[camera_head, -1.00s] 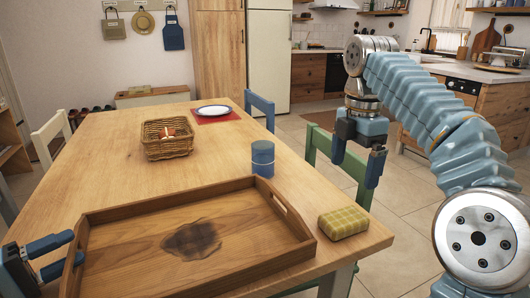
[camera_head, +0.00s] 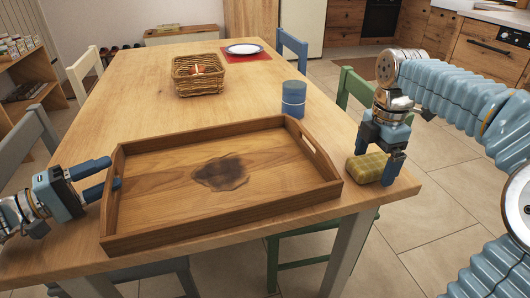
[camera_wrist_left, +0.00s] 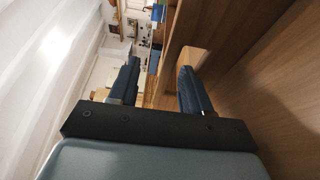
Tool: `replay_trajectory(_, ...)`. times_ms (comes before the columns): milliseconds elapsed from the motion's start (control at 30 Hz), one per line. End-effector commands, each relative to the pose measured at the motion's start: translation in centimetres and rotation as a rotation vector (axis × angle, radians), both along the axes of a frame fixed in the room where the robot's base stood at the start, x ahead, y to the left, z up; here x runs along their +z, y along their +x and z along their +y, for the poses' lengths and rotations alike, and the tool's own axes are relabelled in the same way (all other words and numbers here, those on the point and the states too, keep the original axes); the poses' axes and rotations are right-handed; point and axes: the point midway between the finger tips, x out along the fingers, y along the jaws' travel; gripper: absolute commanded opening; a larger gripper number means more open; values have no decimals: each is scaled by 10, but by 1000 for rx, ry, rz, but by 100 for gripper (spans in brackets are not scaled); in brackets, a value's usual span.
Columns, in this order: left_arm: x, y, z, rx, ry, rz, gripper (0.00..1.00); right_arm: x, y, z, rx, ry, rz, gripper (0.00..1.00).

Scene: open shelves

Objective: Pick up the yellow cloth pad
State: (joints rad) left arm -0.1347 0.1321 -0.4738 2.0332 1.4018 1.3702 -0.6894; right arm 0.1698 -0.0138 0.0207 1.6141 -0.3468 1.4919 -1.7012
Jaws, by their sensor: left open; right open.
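The yellow cloth pad (camera_head: 367,168) lies at the right front corner of the wooden table, right of the tray. It is a checked, cushion-like block. My right gripper (camera_head: 374,168) is over it, pointing down and open, with its fingers low around the pad; contact cannot be told. My left gripper (camera_head: 113,174) is open at the tray's left end, its fingers at the tray's left wall. In the left wrist view its two blue fingers (camera_wrist_left: 157,88) are apart, with wood to their right. The pad does not show in that view.
A wooden tray (camera_head: 215,237) with a dark stain fills the table's front. A blue canister (camera_head: 293,98) stands behind its right corner. A wicker basket (camera_head: 199,82) and a plate (camera_head: 244,49) on a red mat are farther back. A green chair (camera_head: 356,92) stands at the right.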

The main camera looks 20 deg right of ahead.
Motion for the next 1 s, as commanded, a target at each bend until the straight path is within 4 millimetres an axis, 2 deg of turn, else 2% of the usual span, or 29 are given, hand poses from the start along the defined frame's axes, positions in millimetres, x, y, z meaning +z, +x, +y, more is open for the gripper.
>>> replay_trajectory(33,-13,0,0,3,17,22,85,-5,0,0,0,0,1,100)
replay_trajectory(233,-13,0,0,3,17,22,85,-5,0,0,0,0,0,100)
replay_trajectory(600,-13,0,0,3,17,22,86,-5,0,0,0,0,1,45)
replay_trajectory(667,-13,0,0,3,17,22,86,-5,0,0,0,0,1,42)
replay_trajectory(700,-13,0,0,3,17,22,86,-5,0,0,0,0,1,37)
replay_trajectory(900,-13,0,1,3,17,22,86,-5,0,0,0,0,1,37)
replay_trajectory(1000,-13,0,1,3,17,22,85,3,1,0,0,0,-2,37)
